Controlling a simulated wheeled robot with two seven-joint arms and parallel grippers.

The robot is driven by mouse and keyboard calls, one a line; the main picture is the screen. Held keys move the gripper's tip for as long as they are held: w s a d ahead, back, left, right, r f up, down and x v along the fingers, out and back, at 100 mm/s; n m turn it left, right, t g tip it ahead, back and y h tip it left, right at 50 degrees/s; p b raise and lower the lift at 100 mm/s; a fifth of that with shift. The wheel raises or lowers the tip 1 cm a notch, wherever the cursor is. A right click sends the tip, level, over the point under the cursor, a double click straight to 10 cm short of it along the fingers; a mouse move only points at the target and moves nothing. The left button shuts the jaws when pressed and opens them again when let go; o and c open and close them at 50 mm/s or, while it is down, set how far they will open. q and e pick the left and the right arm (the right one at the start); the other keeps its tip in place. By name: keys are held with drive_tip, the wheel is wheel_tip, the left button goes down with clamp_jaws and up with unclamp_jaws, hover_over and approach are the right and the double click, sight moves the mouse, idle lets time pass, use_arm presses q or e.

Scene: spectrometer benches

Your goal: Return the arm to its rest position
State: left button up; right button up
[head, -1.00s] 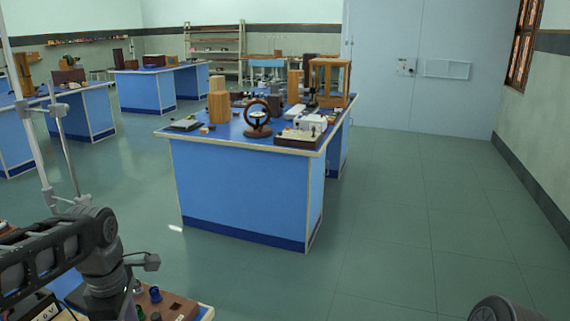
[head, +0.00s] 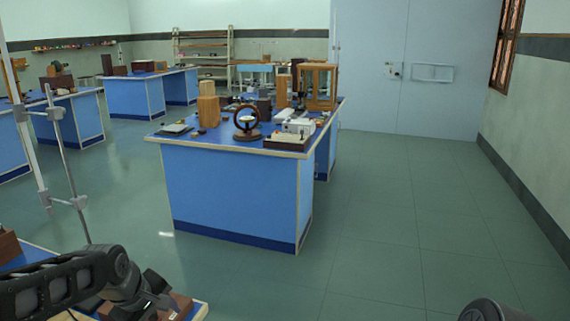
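My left arm (head: 60,285) comes in at the lower left, above a near bench. Its dark end, with what looks like the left gripper (head: 152,290), is over a brown wooden block at the bench's corner. The fingers are too dark and small to tell open from shut, and I see nothing clearly held. A rounded dark part of my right arm (head: 490,312) shows at the bottom right edge. The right gripper is out of the picture.
The near bench (head: 30,254) carries a metal stand (head: 66,165) beside my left arm. A blue bench (head: 235,190) ahead holds a round wooden-framed instrument (head: 247,122), wooden blocks and a glass-fronted case (head: 318,86). Floor (head: 400,220) at right is clear.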

use_arm(q)
drive_tip(key=s+d+f+m+h, duration=0.1)
drive_tip(key=d+f+m, duration=0.4)
drive_tip(key=f, duration=0.5)
drive_tip(key=s+d+f+m+h, duration=0.1)
drive_tip(key=s+d+f+m, duration=0.15)
drive_tip(key=d+f, duration=0.6)
drive_tip(key=s+d+f+m+g, duration=0.1)
drive_tip(key=s+d+f, duration=0.2)
drive_tip(key=s+f, duration=0.4)
drive_tip(key=s+d+f+m+g+h+p, duration=0.1)
drive_tip(key=s+d+f+g, duration=0.1)
drive_tip(key=s+f, duration=0.6)
drive_tip(key=s+d, duration=0.1)
drive_tip(key=s, duration=0.4)
drive_tip(key=shift+s+g, duration=0.25)
drive_tip(key=shift+g, duration=0.05)
